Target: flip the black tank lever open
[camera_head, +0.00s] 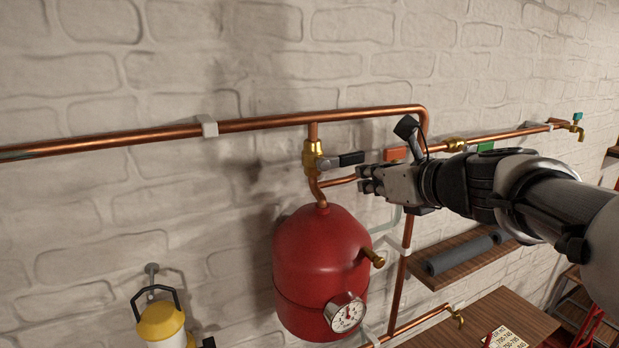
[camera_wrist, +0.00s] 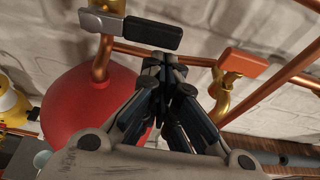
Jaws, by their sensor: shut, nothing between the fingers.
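The black tank lever (camera_head: 351,158) is on a brass valve (camera_head: 312,156) in the short vertical pipe above the red tank (camera_head: 318,255). The lever points right, roughly level, across that pipe. In the wrist view the black lever (camera_wrist: 153,36) lies just beyond the fingertips, and the red tank (camera_wrist: 85,105) is at the left. My gripper (camera_head: 368,181) is shut and empty, just below and right of the lever's free end. Its fingers also show in the wrist view (camera_wrist: 164,68). A small gap seems to separate them from the lever; contact is not clear.
A red lever (camera_head: 396,154) sits close behind my gripper, with its brass valve (camera_wrist: 222,92) in the wrist view. A green lever (camera_head: 485,147) is farther right. Copper pipes (camera_head: 260,124) run along the brick wall. A yellow-topped lantern (camera_head: 161,322) hangs lower left.

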